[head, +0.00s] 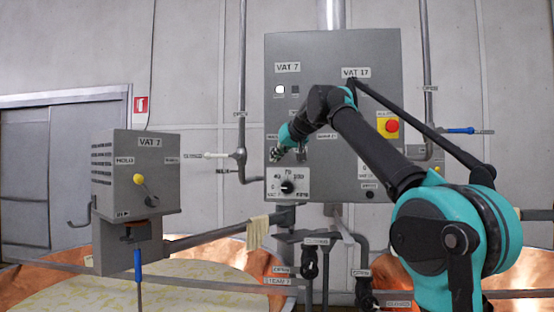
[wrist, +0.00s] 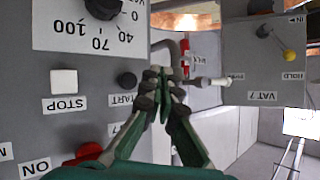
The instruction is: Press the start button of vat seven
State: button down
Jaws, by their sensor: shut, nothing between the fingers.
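The grey control panel (head: 334,60) carries a VAT 7 label (head: 288,67) on its left half and a VAT 17 label on its right half. In the wrist view, which is upside down, a dark round button (wrist: 126,80) has the START label below it, partly covered by my gripper. A white square button (wrist: 64,82) labelled STOP is to its left. My gripper (wrist: 162,76) is shut and empty, its tips just right of the START button in that picture. Whether they touch the panel I cannot tell. In the head view my gripper (head: 277,154) is at the panel's left edge, above the dial.
A dial plate with a knob (head: 288,187) is below my gripper. A red button on yellow (head: 391,126) is on the panel's right. A grey VAT 7 box with a yellow-knobbed lever (head: 139,179) stands left. A white-handled pipe valve (head: 216,155) is between box and panel. Copper vats are below.

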jog(key=shift+w+d, duration=0.1)
jog(key=shift+w, duration=2.25)
jog(key=shift+w, duration=0.1)
jog(key=shift+w, duration=0.35)
jog(key=shift+w, duration=0.5)
jog(key=shift+s, duration=0.15)
dwell(0.5)
jog(key=shift+s, duration=0.8)
jog(key=s, duration=0.5)
